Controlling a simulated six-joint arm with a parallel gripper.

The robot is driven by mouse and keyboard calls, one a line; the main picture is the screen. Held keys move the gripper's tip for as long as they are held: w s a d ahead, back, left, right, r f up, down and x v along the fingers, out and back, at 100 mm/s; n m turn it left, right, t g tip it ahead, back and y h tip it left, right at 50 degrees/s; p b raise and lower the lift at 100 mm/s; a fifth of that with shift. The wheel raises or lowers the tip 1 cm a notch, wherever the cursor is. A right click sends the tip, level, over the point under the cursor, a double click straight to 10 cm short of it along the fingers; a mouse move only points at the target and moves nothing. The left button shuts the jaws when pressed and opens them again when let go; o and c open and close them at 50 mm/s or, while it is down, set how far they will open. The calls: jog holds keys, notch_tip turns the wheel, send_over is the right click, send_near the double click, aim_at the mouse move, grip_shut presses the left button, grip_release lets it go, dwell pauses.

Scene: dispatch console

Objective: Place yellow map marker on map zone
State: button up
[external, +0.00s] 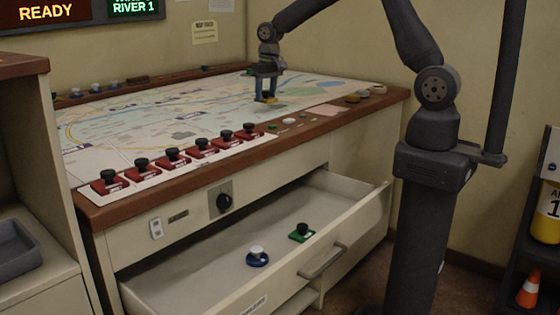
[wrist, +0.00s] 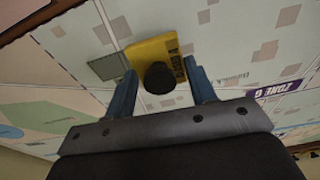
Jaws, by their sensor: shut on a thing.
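A yellow map marker (wrist: 153,52) with a black knob shows in the wrist view between the two blue fingers of my gripper (wrist: 160,80). My gripper is shut on it. In the external view my gripper (external: 266,92) points down over the far right part of the map (external: 130,112), and a bit of yellow shows at its fingertips. The marker is at or just above the map surface; I cannot tell if it touches. Purple zone labels are printed on the map; one label (wrist: 275,90) reads as a zone name at the right of the wrist view.
A row of several red markers with black knobs (external: 172,158) stands along the map's front edge. The drawer (external: 200,265) below is open, holding a blue marker (external: 257,257) and a green marker (external: 301,233). Small items (external: 352,98) lie on the right rim.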

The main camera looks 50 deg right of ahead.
aim_at(266, 95)
jog(key=shift+f, duration=1.7)
jog(key=shift+f, duration=0.15)
jog(key=o, duration=1)
jog(key=r, duration=0.3)
jog(key=s+r, duration=0.1)
jog(key=r, duration=0.7)
jog(key=shift+s, duration=0.15)
jog(key=shift+r, duration=0.4)
jog(key=shift+c, duration=0.7)
jog(key=shift+s+r, duration=0.1)
jog(key=shift+r, duration=0.15)
jog(key=c, duration=0.3)
